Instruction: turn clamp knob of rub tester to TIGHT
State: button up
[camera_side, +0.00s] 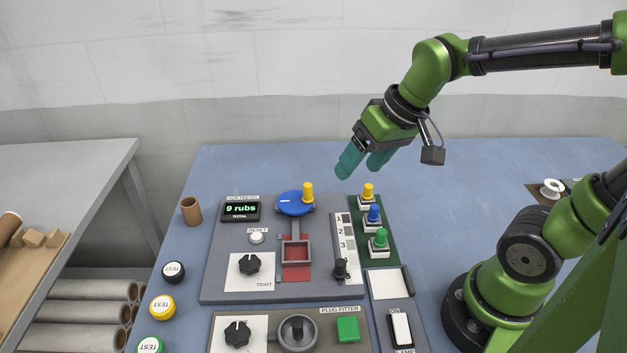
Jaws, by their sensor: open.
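The rub tester is a grey panel (222,278) on the blue table. Its display (239,210) reads "9 rubs". A black knob (249,264) sits on a white plate at the panel's lower left and looks like the clamp knob; small lettering below it is too small to read surely, and I cannot tell its setting. My gripper (362,168) is open and empty, with teal fingers pointing down. It hangs in the air above and to the right of the tester, well apart from the knob.
A blue crank disc (293,203) with an upright yellow handle (308,192) stands behind a red slot. A white reset button (256,237), a numbered slider (340,268) and coloured buttons (374,214) are nearby. A second panel (276,347) lies in front.

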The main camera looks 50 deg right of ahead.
jog(key=w+a+f+n+g+y, duration=0.1)
jog(key=w+a+f+n+g, duration=0.15)
jog(key=w+n, duration=0.25)
jog(key=w+a+f+n+g, duration=0.1)
jog(key=w+a+n+g, duration=0.15)
jog(key=w+n, duration=0.2)
jog(key=n+y, duration=0.2)
jog(key=n, duration=1)
send_near(250, 260)
jog(key=shift+n, duration=0.25)
jog(key=x, duration=0.8)
jog(key=shift+c, duration=0.3)
jog(key=c, duration=1)
